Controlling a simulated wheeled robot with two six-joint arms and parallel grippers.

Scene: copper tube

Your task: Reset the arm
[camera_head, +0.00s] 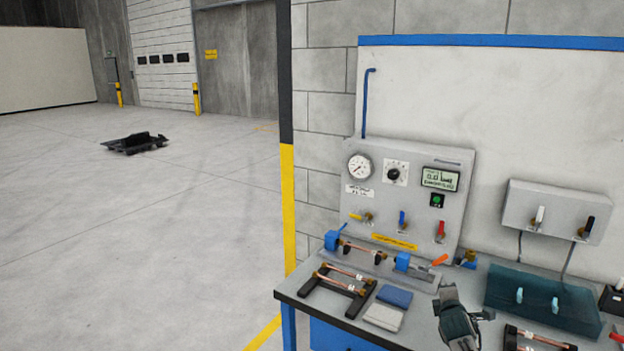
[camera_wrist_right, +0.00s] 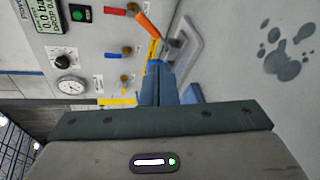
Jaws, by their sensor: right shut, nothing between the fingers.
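My right gripper (camera_head: 446,290) is above the front of the workbench, seen from behind in the head view. In the right wrist view its fingers (camera_wrist_right: 159,72) are together with nothing between them. The orange handle also shows ahead of the fingers in the right wrist view (camera_wrist_right: 147,22). My left arm and gripper are not in view.
A black rack (camera_head: 318,283) with copper tubes stands at the bench's left. Blue (camera_head: 395,296) and grey (camera_head: 384,316) cloths lie beside it. A teal translucent bin (camera_head: 540,299) stands right of my gripper. The gauge panel (camera_head: 405,195) rises behind. Open floor lies left.

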